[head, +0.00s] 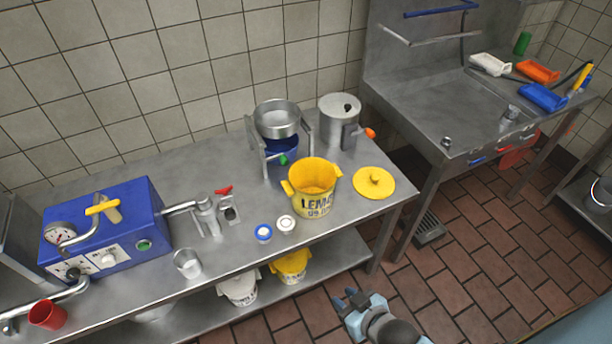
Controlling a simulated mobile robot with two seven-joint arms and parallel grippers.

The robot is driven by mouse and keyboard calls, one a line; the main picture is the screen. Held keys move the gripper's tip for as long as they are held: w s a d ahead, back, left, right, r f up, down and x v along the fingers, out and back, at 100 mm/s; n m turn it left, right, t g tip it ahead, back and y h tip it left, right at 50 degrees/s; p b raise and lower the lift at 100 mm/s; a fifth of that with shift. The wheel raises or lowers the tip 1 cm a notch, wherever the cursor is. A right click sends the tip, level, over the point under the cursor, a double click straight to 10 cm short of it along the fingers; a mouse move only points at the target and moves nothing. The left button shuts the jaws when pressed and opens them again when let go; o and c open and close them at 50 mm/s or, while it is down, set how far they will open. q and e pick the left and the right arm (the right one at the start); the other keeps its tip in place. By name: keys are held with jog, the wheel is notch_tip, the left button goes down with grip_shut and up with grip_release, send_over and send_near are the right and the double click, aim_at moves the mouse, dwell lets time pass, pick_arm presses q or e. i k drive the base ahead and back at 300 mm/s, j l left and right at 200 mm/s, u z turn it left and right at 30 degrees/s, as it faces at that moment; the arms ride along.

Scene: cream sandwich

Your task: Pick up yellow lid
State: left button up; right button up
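The yellow lid (374,182) is round with a small knob on top. It lies flat on the steel table, near its right end, just right of the yellow bucket (313,188) with "LEMO" lettering. The bucket stands upright and uncovered. My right gripper (350,298) is at the bottom of the head view, over the tiled floor in front of the table. It is well short of the lid, its fingers look apart, and nothing shows between them. My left gripper is not in view.
Behind the bucket are a pan on a burner (277,120) and a steel pot (340,118). Two small jars (285,224) stand in front of it. A blue machine (106,232) fills the table's left. Tubs (290,267) sit below. A sink (480,110) is at right.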

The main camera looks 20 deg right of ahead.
aim_at(375, 184)
jog(key=z, duration=1.2)
